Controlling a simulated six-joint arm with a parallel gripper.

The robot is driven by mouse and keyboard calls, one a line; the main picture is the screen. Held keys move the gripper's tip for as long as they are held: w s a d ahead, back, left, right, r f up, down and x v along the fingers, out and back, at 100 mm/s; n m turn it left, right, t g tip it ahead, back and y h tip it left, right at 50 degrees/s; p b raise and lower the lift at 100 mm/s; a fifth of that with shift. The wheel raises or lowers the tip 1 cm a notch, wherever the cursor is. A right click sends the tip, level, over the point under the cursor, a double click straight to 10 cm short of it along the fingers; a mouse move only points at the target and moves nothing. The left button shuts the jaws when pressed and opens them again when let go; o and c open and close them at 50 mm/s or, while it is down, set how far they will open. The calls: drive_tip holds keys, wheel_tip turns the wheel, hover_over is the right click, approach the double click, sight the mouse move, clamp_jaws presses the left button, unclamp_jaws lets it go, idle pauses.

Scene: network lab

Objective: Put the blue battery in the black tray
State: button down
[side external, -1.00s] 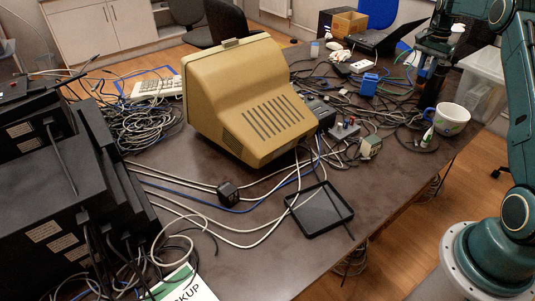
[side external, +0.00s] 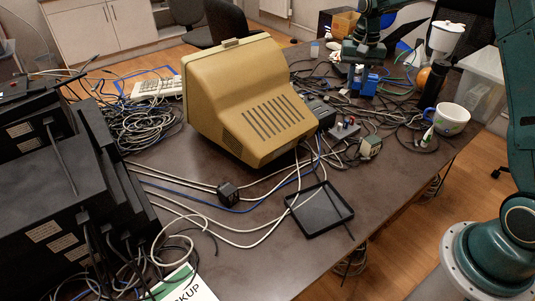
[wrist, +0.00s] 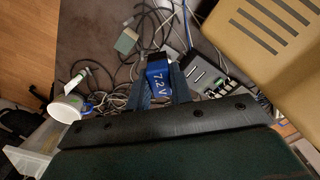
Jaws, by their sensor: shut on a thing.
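The blue battery (side external: 369,86) stands among cables on the far right part of the table in the side view. In the wrist view the battery (wrist: 160,78), marked 7.2 V, sits between my two fingers. My gripper (side external: 363,77) points down at the battery and is shut on it; the fingers (wrist: 161,85) lie along its two sides. I cannot tell whether the battery is clear of the table. The black tray (side external: 320,211) is a shallow square tray, empty, near the table's front edge. I do not make it out in the wrist view.
A beige monitor (side external: 250,100) stands left of the battery, behind the tray. A white mug (side external: 452,118) is to the right. A pale green block (side external: 371,146) and a black adapter (side external: 228,192) lie among loose cables. Bare table surrounds the tray's front.

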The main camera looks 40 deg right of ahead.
drive_tip(key=s+a+n, duration=0.3)
drive_tip(key=a, duration=0.4)
drive_tip(key=s+a+n, duration=0.2)
drive_tip(key=a, duration=0.6)
drive_tip(key=n, duration=0.4)
hover_over(318, 209)
wheel_tip(318, 209, down, 17)
drive_tip(key=shift+d, duration=0.1)
drive_tip(key=shift+f, duration=1.9)
drive_tip(key=c, duration=1.3)
unclamp_jaws()
drive_tip(key=shift+f, duration=0.1)
drive_tip(key=shift+o, duration=0.2)
